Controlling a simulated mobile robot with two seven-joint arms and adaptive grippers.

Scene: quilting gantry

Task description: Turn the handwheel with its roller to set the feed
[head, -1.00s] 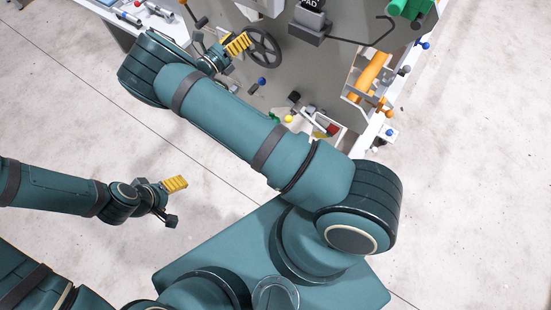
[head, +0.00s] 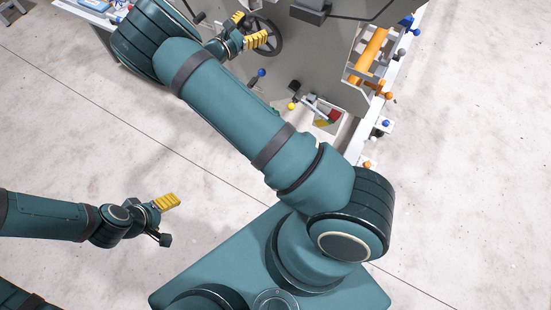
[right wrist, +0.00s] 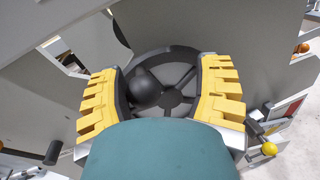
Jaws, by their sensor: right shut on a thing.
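The dark spoked handwheel (head: 279,38) is on the grey panel at the top of the head view, partly hidden by my right gripper (head: 248,29). In the right wrist view the handwheel (right wrist: 182,55) is directly ahead. Its round black roller (right wrist: 146,89) stands between the two yellow finger pads, closer to the left one. My right gripper (right wrist: 158,92) is shut on the roller, though its pads look well apart; the contact is partly hidden. My left gripper (head: 165,220) is open and empty over the floor, away from the panel.
An orange roll (head: 370,55) sits in a white rack right of the panel. A small tray (head: 330,118) with coloured pieces and a yellow-knobbed lever (head: 291,106) lie below the wheel. A blue-knobbed lever (head: 261,73) stands close to my right forearm.

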